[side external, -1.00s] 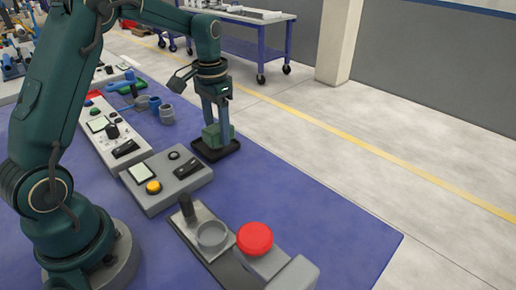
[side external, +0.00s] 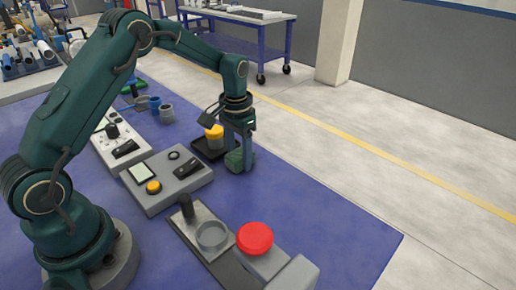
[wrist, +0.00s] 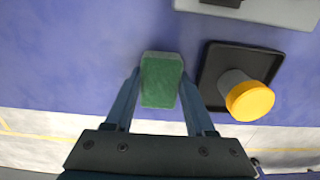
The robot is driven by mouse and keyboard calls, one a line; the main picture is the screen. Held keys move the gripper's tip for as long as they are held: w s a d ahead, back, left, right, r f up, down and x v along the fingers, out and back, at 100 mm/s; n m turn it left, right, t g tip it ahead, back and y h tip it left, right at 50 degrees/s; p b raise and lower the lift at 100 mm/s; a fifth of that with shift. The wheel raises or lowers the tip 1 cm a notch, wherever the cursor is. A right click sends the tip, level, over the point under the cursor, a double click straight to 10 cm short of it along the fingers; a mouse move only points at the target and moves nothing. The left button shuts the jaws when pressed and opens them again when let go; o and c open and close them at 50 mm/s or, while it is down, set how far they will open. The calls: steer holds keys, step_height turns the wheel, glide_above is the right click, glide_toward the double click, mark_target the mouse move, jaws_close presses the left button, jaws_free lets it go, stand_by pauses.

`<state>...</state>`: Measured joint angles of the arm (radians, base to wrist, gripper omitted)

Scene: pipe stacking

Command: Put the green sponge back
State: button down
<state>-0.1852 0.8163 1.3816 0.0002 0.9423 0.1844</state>
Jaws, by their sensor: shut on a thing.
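My gripper (side external: 241,153) is shut on the green sponge (side external: 235,160), low over the blue table at the near right of a black tray (side external: 204,153). The wrist view shows the sponge (wrist: 161,82) between the two fingers (wrist: 160,97). I cannot tell whether the sponge touches the table. In the black tray (wrist: 211,98) stands a grey cylinder with a yellow-orange top (wrist: 250,100); it also shows in the side view (side external: 214,132).
A grey control box (side external: 165,180) with a yellow button lies left of the tray. A fixture with a grey ring (side external: 212,236) and a red button (side external: 254,238) stand in front. The blue table (side external: 310,215) is clear right of my gripper.

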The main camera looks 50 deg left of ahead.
mark_target(239, 154)
steer(key=shift+f, duration=0.15)
steer(key=shift+c, duration=1.2)
jaws_free()
steer(key=s+d+r+t, duration=0.1)
steer(key=s+r, duration=0.1)
steer(key=r, duration=0.7)
steer(key=s+d+r, duration=0.1)
steer(key=s+r, duration=0.1)
steer(key=r, duration=0.6)
steer(key=s+d+t, duration=0.2)
steer(key=s, duration=0.5)
steer(key=s+d+f+t, duration=0.1)
steer(key=s+d+t, duration=0.1)
steer(key=s, duration=0.6)
steer(key=shift+s+d+f+t, duration=0.25)
steer(key=shift+d+t, duration=0.05)
